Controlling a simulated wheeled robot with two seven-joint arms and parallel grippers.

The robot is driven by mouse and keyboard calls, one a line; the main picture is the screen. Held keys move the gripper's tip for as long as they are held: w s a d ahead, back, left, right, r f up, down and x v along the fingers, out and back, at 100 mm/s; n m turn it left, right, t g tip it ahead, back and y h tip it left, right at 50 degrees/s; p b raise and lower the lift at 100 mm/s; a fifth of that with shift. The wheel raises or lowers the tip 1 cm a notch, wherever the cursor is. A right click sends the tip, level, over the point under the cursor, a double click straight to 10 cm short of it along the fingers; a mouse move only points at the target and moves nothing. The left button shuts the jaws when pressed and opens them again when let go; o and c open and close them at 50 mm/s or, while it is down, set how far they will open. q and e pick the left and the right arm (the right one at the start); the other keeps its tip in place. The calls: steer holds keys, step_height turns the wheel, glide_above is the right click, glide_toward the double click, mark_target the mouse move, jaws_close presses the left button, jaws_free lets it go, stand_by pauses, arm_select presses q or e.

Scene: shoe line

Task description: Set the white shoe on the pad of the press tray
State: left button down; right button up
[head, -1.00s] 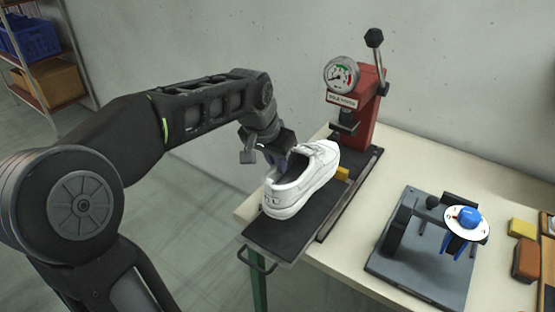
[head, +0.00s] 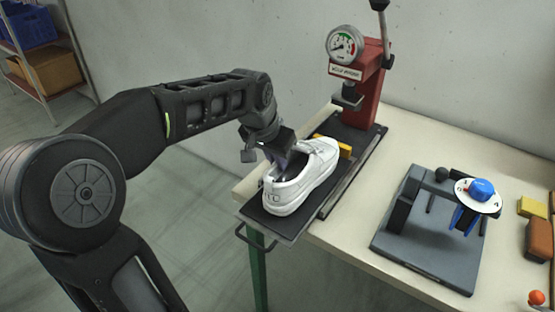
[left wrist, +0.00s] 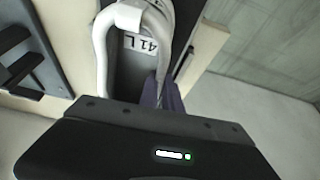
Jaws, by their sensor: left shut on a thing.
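The white shoe (head: 305,180) is over the dark press tray (head: 268,222), its heel toward the tray's handle and its toe toward the red press (head: 362,95). I cannot tell whether its sole rests on the pad, which the shoe hides. My left gripper (head: 287,158) is shut on the shoe's side wall near the opening. In the left wrist view the shoe's white rim (left wrist: 101,50) and a "41 L" label inside show, with a finger (left wrist: 170,98) at the rim. My right gripper is not in view.
A yellow block (head: 345,150) is beside the shoe's toe. A grey fixture (head: 425,235) with a blue knob (head: 481,189) stands to the right on the table (head: 415,140). Yellow and orange-brown blocks are at the right edge. A shelf with bins is at the far left.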

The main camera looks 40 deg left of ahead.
arm_select(q)
steer(key=shift+f+b, duration=0.4)
steer(key=shift+f, duration=0.05)
steer(key=c, duration=1.5)
jaws_free()
steer(key=v, duration=0.7)
steer(key=shift+s+r, duration=0.15)
steer(key=shift+r, duration=0.25)
